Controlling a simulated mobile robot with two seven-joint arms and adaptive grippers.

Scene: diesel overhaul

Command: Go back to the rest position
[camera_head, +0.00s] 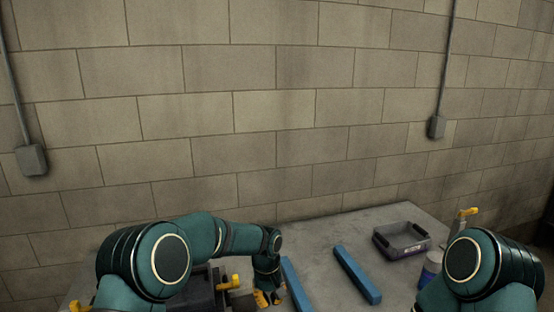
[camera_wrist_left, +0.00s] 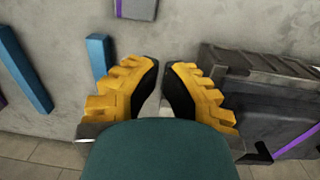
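My left gripper (camera_head: 268,298) hangs over the near part of the grey table, at the end of my bent left arm. In the left wrist view its two yellow fingers with black pads (camera_wrist_left: 165,80) stand slightly apart, with nothing between them. My right arm enters at the lower right of the head view; its gripper is outside the picture.
The grey table (camera_head: 330,232) carries two blue bars (camera_head: 357,274), a dark tray (camera_head: 402,240) and a blue-and-white container (camera_head: 431,270). A block wall (camera_head: 270,110) stands behind.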

